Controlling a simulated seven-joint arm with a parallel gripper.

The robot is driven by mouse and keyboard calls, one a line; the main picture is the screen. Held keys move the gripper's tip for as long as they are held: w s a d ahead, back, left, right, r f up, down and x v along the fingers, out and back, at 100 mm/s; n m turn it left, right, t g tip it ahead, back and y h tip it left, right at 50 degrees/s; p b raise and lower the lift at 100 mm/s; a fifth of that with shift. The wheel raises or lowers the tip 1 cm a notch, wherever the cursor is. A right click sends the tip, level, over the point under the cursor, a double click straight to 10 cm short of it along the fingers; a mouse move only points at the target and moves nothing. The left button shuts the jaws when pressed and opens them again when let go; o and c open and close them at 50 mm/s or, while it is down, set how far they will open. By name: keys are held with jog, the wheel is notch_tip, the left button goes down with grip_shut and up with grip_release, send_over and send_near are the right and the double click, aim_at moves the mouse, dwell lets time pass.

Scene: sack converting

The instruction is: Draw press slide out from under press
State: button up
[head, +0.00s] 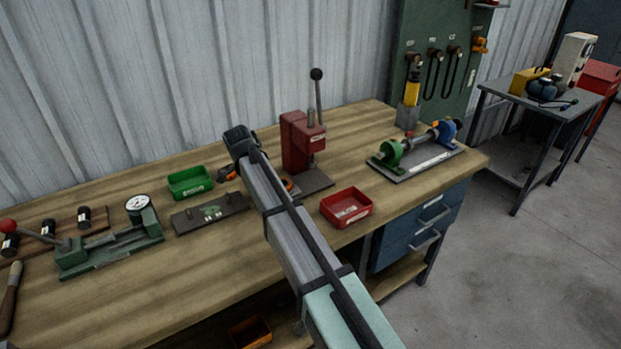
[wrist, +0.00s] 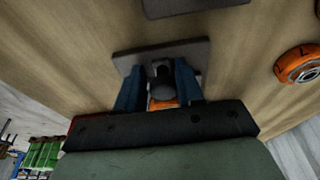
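The red press (head: 303,140), with its upright black-knobbed lever, stands on a dark base at the back of the workbench. I cannot make out the press slide for certain in the head view, where my arm covers part of the press's left side. In the wrist view a grey plate (wrist: 195,49) lies on the wood, with a dark upright knob (wrist: 162,80) in front of it. The blue fingers of my gripper (wrist: 160,76) stand on both sides of this knob. Whether they touch or grip it is unclear. The fingertips are hidden in the head view.
A red tray (head: 346,207) is right of my arm, and a green tray (head: 190,182) is left. A green-and-blue shaft rig (head: 415,150) stands right. An orange round object (wrist: 298,64) lies nearby.

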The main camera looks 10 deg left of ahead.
jog(key=shift+v, duration=3.05)
jog(key=shift+w, duration=0.15)
